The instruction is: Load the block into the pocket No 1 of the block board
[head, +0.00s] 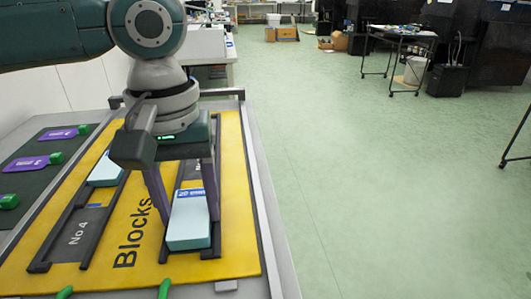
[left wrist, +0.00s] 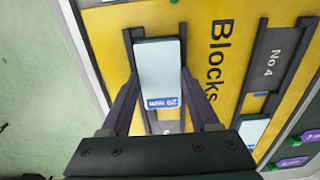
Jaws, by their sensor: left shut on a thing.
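My left gripper (head: 190,216) is shut on a pale blue block (head: 188,234) with a dark blue and white label at one end. In the left wrist view the same block (left wrist: 158,70) sits between the two fingers (left wrist: 159,78). It is over the dark pocket nearer the right edge of the yellow block board (head: 133,222); I cannot tell whether it is seated or just above. That pocket's label (head: 192,166) is mostly hidden, its number unreadable. Another pocket (head: 76,240) reads No 4. My right gripper is not in view.
A second pale blue block (head: 106,172) lies at the far end of the No 4 pocket. A dark mat (head: 30,176) with purple tags and green pieces is at the left. Green pegs (head: 164,288) stand at the near edge. Open floor (head: 380,190) lies right of the table.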

